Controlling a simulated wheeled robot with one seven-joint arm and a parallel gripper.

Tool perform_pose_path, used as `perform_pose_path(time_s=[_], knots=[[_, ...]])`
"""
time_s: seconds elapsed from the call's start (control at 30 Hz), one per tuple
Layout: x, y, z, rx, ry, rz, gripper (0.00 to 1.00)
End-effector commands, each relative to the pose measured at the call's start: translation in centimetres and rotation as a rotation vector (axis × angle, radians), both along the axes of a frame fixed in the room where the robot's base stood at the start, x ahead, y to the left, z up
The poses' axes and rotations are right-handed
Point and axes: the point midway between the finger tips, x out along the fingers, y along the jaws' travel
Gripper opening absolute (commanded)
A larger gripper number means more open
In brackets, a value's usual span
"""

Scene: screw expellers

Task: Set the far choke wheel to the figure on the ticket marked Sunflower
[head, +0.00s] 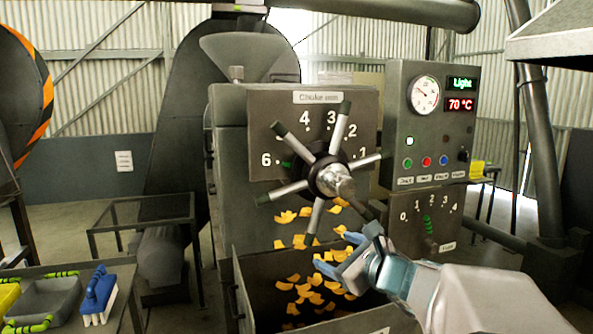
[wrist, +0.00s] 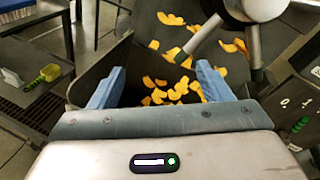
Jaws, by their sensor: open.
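A choke wheel (head: 338,182) with several spokes and dark grips stands on a dark plate (head: 245,125) labelled as a choke. Figures 6, 4, 3, 2 and 1 show around it; a spoke covers the place of the 5. Part of the wheel (wrist: 255,8) is at the top of the wrist view. My gripper (head: 352,255) is open and empty, below and right of the hub in the picture, apart from the spokes. It also shows in the wrist view (wrist: 160,85). No ticket marked Sunflower is readable.
Orange flakes (head: 312,292) lie in an open bin (head: 255,262) under the wheel. A control box (head: 396,110) with gauge, "Light" and "70 °C" displays stands right, above a smaller 0–4 scale (head: 432,215). A bench with a blue brush (head: 98,290) is at left.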

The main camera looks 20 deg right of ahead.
Motion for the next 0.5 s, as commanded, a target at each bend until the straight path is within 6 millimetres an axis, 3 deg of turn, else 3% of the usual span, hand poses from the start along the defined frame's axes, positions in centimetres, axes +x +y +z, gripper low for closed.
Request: perform_pose_path(time_s=[0.03, 0.2, 0.33, 0.5], knots=[[0.2, -1.7, 3.4, 0.058, -0.025, -0.057, 0.72], [0.4, -5.7, 7.8, 0.216, -0.096, -0.191, 0.72], [0.3, -7.1, 9.2, 0.273, -0.126, -0.236, 0.72], [1.4, -7.5, 9.4, 0.288, -0.132, -0.248, 0.72]])
